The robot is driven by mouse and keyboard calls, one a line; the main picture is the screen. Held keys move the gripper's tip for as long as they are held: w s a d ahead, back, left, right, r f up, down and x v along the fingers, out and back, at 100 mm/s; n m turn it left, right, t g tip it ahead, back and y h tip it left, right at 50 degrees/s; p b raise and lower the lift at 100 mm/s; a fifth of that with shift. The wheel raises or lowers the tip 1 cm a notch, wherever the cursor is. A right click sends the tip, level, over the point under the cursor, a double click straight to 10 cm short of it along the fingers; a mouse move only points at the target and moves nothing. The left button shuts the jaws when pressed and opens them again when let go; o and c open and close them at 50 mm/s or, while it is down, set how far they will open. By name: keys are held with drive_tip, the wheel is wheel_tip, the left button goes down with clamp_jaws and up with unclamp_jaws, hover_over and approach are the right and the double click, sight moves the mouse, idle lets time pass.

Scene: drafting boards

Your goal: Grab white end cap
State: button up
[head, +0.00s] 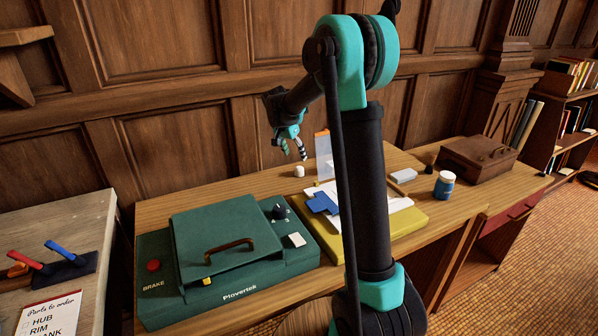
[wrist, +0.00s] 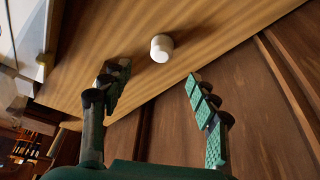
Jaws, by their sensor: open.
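The white end cap (head: 299,171) is a small white cylinder on the wooden desk, near its back edge by the panelled wall. It also shows in the wrist view (wrist: 161,48), standing on the wood just beyond the fingertips and roughly between their lines. My gripper (head: 293,150) is above and slightly left of the cap in the head view. In the wrist view my gripper (wrist: 155,82) has its two teal and black fingers spread wide with nothing between them. The cap is apart from both fingers.
A green Plovertek machine (head: 220,250) fills the desk's left part. A yellow board (head: 408,222) with papers and a blue piece (head: 322,203) lies right of it. A clear panel with an orange edge (head: 323,155) stands close right of the cap. The wall is close behind.

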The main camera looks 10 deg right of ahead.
sight(299, 167)
drive_tip(key=x, duration=0.9)
drive_tip(key=shift+w+f, duration=0.1)
drive_tip(key=shift+f, duration=0.15)
drive_tip(key=shift+c, duration=0.4)
drive_tip(key=c, duration=1.2)
